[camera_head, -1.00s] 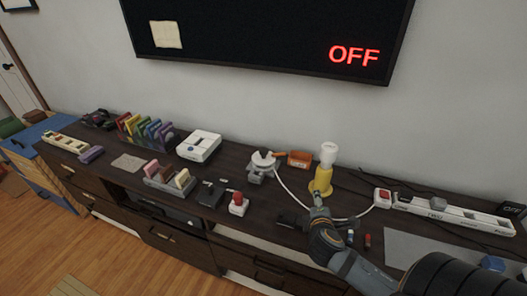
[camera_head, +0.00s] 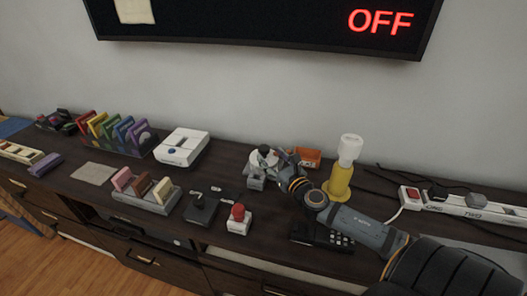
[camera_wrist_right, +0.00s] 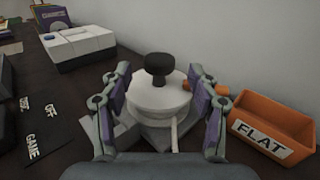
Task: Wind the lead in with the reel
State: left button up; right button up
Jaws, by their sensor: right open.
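The reel (camera_head: 256,183) stands at the back middle of the dark cabinet top, a white drum on a grey base. In the right wrist view the white drum (camera_wrist_right: 150,100) carries an upright black knob (camera_wrist_right: 160,68). My right gripper (camera_head: 278,156) is at the reel, partly covering it in the head view. In the wrist view its open fingers (camera_wrist_right: 160,85) stand on either side of the drum and knob, with nothing held. The white lead (camera_wrist_right: 175,137) comes off the drum's near side. My left gripper is not in view.
An orange bin (camera_head: 308,158) marked FLAT (camera_wrist_right: 262,139) is right of the reel. A yellow bottle-like stand (camera_head: 340,184) is close to my right arm. A power strip (camera_head: 470,207) lies at right.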

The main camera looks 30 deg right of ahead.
aim_at(266, 149)
jog(key=w, duration=0.1)
jog(key=w+p, duration=0.2)
jog(key=w, duration=0.1)
jog(key=shift+w+d+r, duration=0.1)
jog(key=shift+d+r, duration=0.1)
jog(key=shift+r, duration=0.15)
jog(key=shift+w+f, duration=0.25)
jog(key=shift+w, duration=0.4)
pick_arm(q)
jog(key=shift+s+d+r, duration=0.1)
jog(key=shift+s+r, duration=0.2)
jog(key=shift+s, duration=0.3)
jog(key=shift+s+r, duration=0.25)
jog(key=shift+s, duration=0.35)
pick_arm(e)
grip_shut()
